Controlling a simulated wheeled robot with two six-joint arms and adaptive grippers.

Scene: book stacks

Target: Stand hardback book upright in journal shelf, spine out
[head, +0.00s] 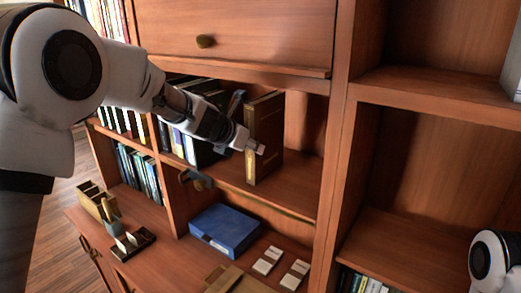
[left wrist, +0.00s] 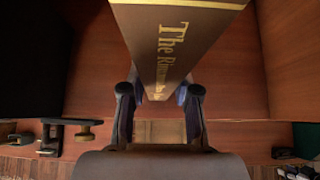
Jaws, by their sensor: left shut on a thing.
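A brown hardback book (head: 266,135) stands upright inside the middle shelf compartment (head: 298,188), its narrow spine with gold marks facing out into the room. My left gripper (head: 252,148) reaches in from the left and is shut on the book around its spine. In the left wrist view the book (left wrist: 175,45) rises between the two fingers (left wrist: 157,108), with gold title letters on its spine. The book's lower end is close to the shelf board; I cannot tell whether it bears on it. My right gripper is out of view.
Dark books (head: 205,105) stand left of the held book, with free room to its right. A closed wooden door with a knob (head: 205,41) hangs above. A blue box (head: 225,230), white cards (head: 268,260) and a desk holder (head: 133,243) lie on the ledge below.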

